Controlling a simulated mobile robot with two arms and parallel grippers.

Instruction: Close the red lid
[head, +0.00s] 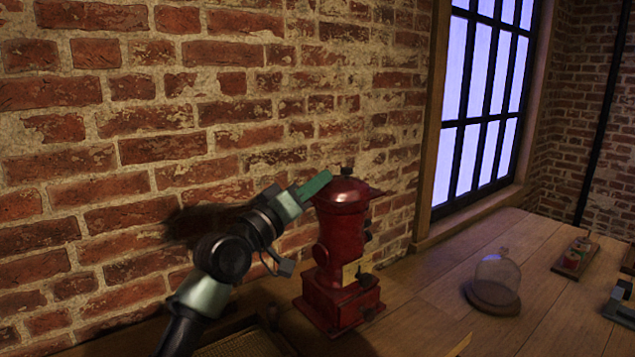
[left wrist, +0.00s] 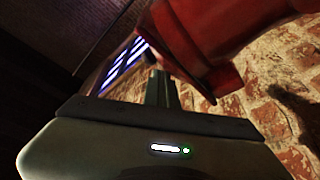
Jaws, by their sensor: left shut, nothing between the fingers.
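A red machine like a coffee grinder (head: 342,250) stands on the table against the brick wall. Its red domed lid (head: 341,194) is at the top, with a dark knob. A dark red flap-like edge sticks out at the dome's right; I cannot tell whether the lid is fully seated. My left gripper (head: 324,182) has its green fingers shut and empty, at the dome's upper left. I cannot tell if they touch it. In the left wrist view the shut fingers (left wrist: 161,88) lie beside the red body (left wrist: 200,45), which fills the upper middle.
A glass dome on a round base (head: 494,283) stands to the right on the wooden table (head: 455,290). Brick wall lies close behind my left arm.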

